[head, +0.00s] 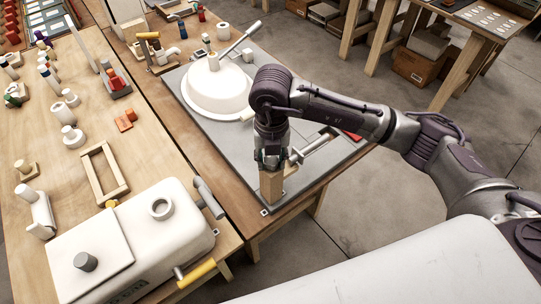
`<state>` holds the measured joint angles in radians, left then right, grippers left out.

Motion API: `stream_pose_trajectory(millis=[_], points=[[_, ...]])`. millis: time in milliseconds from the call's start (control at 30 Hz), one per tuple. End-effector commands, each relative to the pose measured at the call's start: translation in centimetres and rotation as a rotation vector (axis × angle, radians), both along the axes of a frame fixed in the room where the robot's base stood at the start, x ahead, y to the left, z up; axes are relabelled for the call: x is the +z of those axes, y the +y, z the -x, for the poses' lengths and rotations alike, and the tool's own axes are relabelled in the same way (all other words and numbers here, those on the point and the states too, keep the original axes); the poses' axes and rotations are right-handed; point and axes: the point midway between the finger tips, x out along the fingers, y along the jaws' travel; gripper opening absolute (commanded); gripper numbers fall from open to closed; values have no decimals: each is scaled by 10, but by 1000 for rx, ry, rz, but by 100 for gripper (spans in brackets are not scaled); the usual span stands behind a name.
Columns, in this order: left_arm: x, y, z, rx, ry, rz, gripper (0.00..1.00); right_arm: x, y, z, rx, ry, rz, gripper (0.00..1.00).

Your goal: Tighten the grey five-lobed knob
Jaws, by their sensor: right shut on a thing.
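My right gripper (271,157) points down at the top of an upright wooden block (271,186) at the front corner of the grey board (232,152). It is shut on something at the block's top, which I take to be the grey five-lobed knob. The fingers and wrist hide the knob, so its lobes and how far it is turned cannot be seen. A metal rod-like fitting (313,148) lies just right of the block. My left gripper is not in view.
A white dome (215,88) with a lever stands on the board behind my arm. The white heater body (140,245), with a grey cylinder (85,261) on top, is at lower left. A wooden frame (104,172) and several small parts lie on the left table. Open floor is at right.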

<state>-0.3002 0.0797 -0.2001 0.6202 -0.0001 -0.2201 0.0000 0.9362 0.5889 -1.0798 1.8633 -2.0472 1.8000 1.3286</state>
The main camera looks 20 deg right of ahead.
Motion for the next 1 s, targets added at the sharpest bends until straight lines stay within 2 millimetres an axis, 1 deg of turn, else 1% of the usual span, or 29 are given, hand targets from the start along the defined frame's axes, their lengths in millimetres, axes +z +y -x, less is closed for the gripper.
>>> stream_pose_trajectory(millis=[33, 100, 167, 467, 533, 667, 833, 900, 1000], points=[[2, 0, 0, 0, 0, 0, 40, 0, 0, 1, -65, 2, -1, 0], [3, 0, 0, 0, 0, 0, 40, -1, 0, 1, -138, 2, -1, 0], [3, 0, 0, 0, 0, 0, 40, -1, 0, 0, -175, 2, 0, 0], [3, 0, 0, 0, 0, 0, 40, -2, 0, 1, -194, 1, 1, 0], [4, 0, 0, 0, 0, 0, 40, -1, 0, 1, -227, 2, 0, 0], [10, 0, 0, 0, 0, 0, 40, -1, 0, 1, -412, 5, 1, 0], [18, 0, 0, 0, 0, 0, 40, -1, 1, 2, -696, 6, 1, 0], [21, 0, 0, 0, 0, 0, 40, -1, 1, 2, -778, 5, 1, 0], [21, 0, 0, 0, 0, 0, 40, -3, 1, 2, -840, 5, 2, 0]])
